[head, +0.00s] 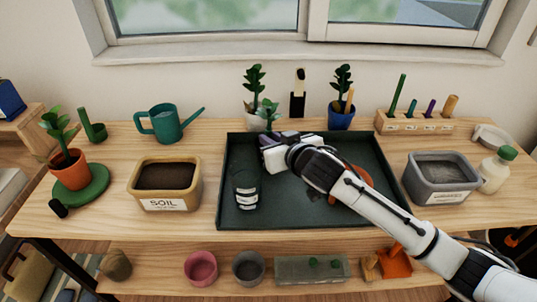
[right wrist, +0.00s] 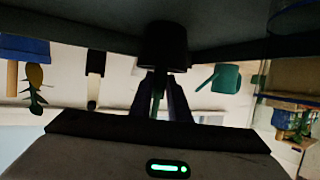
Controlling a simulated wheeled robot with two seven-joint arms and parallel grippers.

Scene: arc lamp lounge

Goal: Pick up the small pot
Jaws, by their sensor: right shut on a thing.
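My right gripper (head: 268,141) reaches over the back of the dark tray (head: 300,218) and is shut. A small green-leaved plant (head: 268,106) rises just behind its fingers; the pot under it is hidden in the head view. In the right wrist view, which is upside down, a dark, round-sided shape, seemingly the small pot (right wrist: 165,45), sits at my fingertips (right wrist: 164,82), with a strip of green between the fingers. Details there are too dark to read. My left gripper is not in view.
A black and white object (head: 245,185) is in the tray's left part. The soil tub (head: 165,201) stands left, a grey tub (head: 440,178) right. A white pot (head: 254,119) and blue pot (head: 341,119) with plants stand behind.

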